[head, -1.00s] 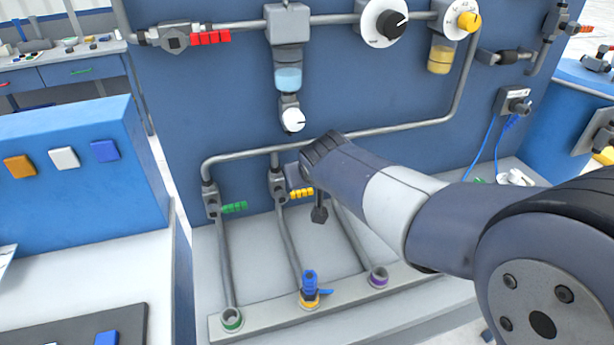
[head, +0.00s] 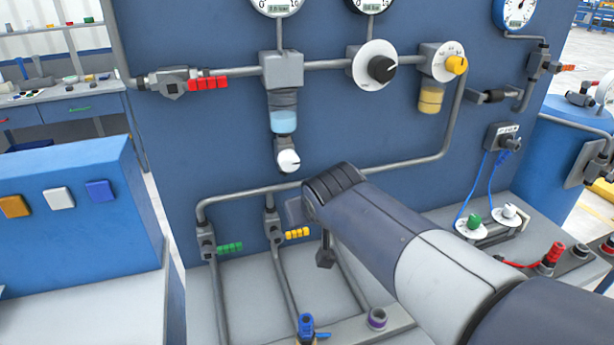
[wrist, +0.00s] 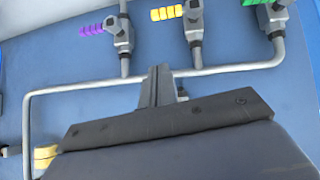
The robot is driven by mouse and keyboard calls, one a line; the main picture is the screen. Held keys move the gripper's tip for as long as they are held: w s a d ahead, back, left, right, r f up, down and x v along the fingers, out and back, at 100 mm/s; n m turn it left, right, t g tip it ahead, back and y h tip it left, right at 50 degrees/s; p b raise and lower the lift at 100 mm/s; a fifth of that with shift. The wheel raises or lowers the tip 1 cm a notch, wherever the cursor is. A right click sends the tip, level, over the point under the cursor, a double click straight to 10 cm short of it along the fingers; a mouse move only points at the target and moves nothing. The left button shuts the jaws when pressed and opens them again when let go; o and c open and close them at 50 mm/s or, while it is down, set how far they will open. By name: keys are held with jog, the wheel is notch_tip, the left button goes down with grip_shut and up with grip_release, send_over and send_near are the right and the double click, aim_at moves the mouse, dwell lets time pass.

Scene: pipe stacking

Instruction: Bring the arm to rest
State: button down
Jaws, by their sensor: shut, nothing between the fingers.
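My gripper (wrist: 159,75) is shut and empty in the wrist view, its fingers together in front of the blue panel and pipes. In the head view the dark tip of my gripper (head: 325,252) shows below the bent wrist, partly hidden by my arm. My arm reaches in from the lower right, raised in front of the panel (head: 220,130). In the wrist view the purple (wrist: 97,26), yellow (wrist: 167,13) and green (wrist: 262,2) valve handles lie beyond the fingers.
A horizontal pipe (head: 235,195) runs close behind my wrist. A blue-handled valve (head: 306,327) stands upright at the bottom. A dial (head: 373,65) and yellow knob (head: 456,65) sit above my arm.

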jog(key=w+a+f+b, duration=0.1)
jog(key=w+f+b, duration=0.1)
jog(key=w+f, duration=0.4)
jog(key=shift+w+a+f+b, duration=0.3)
jog(key=shift+w+a+f, duration=0.1)
jog(key=shift+f, duration=1.9)
